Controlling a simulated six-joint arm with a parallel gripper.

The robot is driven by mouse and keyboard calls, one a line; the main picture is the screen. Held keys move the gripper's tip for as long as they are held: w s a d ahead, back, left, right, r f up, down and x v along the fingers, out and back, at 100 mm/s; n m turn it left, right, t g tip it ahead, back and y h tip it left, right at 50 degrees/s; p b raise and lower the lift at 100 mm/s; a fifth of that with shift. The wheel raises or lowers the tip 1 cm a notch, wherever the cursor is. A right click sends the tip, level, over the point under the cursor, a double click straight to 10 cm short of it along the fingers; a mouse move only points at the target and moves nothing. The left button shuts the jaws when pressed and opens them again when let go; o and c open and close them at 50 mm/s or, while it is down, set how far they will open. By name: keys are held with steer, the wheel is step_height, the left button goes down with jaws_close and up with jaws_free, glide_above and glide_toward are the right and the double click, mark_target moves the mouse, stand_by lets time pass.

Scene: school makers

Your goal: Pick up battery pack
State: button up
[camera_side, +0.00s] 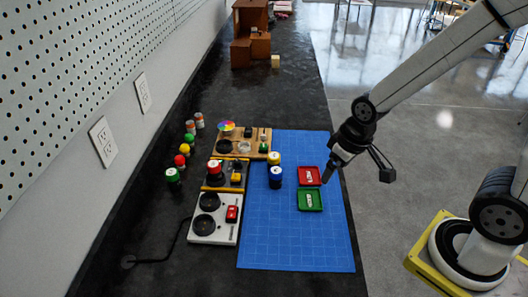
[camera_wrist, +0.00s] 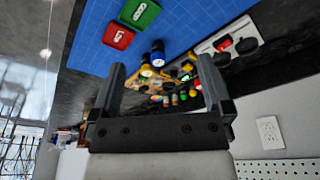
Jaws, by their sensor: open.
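I cannot tell for sure which object is the battery pack. A blue, white-topped cylinder (camera_side: 275,177) and a yellow one (camera_side: 274,158) stand upright on the blue mat (camera_side: 290,240). Both also show in the wrist view, the blue one (camera_wrist: 158,52) and the yellow one (camera_wrist: 146,70). A red block (camera_side: 232,213) sits on a white board (camera_side: 213,238) with two black round sockets. My gripper (camera_side: 325,179) hangs above the mat's right edge, beside the red tray and apart from every object. Its two fingers (camera_wrist: 163,80) are spread with nothing between them.
A red tray (camera_side: 309,176) and a green tray (camera_side: 310,200) lie on the mat. Wooden boards (camera_side: 240,143) and several small jars (camera_side: 173,175) stand to the left, near the pegboard wall. A brown shelf unit (camera_side: 250,45) stands at the back. The mat's front is clear.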

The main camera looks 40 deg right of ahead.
steer(key=w+a+n, duration=0.2)
steer(key=w+n, duration=0.3)
steer(key=w, duration=0.7)
steer(key=n+g, duration=0.2)
steer(key=n, duration=1.2)
glide_above(213, 164)
steer(key=d, duration=0.1)
steer(key=f, duration=0.4)
steer(key=s+f, duration=0.1)
steer(key=f, duration=0.1)
steer(key=shift+f, duration=0.3)
steer(key=shift+w+a+f+n+g, duration=0.15)
steer(key=shift+w+a+f+n, duration=0.15)
steer(key=shift+n, duration=0.25)
steer(key=shift+w+a+f+n+g, duration=0.15)
steer(key=shift+a+f+n, duration=0.2)
steer(key=shift+n, duration=0.2)
steer(key=shift+w+d+f, duration=0.1)
steer(key=shift+f, duration=1.85)
steer(key=shift+d+f, duration=0.1)
steer(key=shift+f, duration=1.85)
jaws_close()
